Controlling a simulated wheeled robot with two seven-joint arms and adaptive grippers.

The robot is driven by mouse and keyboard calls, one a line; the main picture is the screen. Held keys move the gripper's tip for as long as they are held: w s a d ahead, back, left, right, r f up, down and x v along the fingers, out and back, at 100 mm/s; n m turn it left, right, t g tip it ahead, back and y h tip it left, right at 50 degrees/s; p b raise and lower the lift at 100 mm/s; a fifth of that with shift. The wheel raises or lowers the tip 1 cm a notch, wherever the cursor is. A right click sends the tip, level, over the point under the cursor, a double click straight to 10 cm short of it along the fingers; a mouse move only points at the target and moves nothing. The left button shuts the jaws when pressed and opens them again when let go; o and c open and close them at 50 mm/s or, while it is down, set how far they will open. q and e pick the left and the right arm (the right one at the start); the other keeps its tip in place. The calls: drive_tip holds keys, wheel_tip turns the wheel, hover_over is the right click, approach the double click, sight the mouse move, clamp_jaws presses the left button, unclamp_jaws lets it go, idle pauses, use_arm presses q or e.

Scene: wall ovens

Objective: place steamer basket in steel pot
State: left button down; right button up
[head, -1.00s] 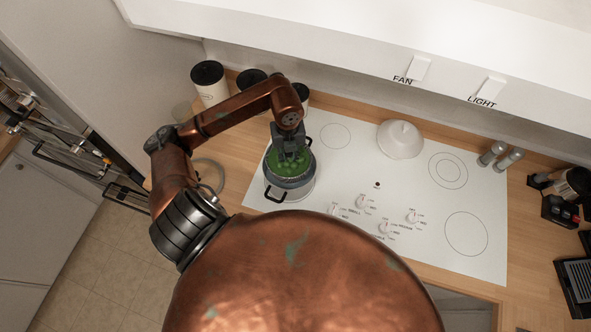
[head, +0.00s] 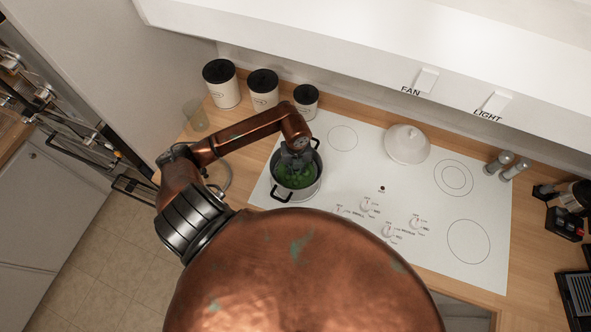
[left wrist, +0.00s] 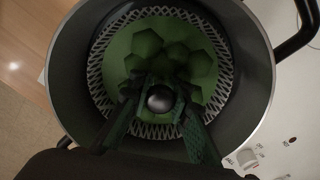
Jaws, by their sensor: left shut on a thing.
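The steel pot (head: 306,193) stands on the left front part of the white cooktop, with dark handles at its back and front. The steamer basket (left wrist: 100,78) is down inside the pot, its lattice rim surrounded by the pot wall (left wrist: 258,85) in the left wrist view. Green pieces (left wrist: 190,62) lie in the basket, and they also show in the head view (head: 291,180). My left gripper (head: 294,167) reaches down into the pot and is shut on the basket's round centre knob (left wrist: 160,97). Whether the basket touches the pot's bottom is hidden. My right gripper is not in view.
Three canisters with black lids (head: 263,88) stand behind on the wooden counter. A white dome-shaped thing (head: 407,146) sits at the back of the cooktop. Two shakers (head: 506,164) stand at the right. A white hood (head: 380,55) overhangs the back.

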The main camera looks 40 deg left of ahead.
use_arm(q)
drive_tip(key=shift+f, duration=0.1)
drive_tip(key=c, duration=1.8)
unclamp_jaws()
drive_tip(key=shift+r, duration=0.55)
wheel_tip(320, 180, up, 11)
drive_tip(key=shift+r+b, duration=0.1)
drive_tip(key=shift+b, duration=1.05)
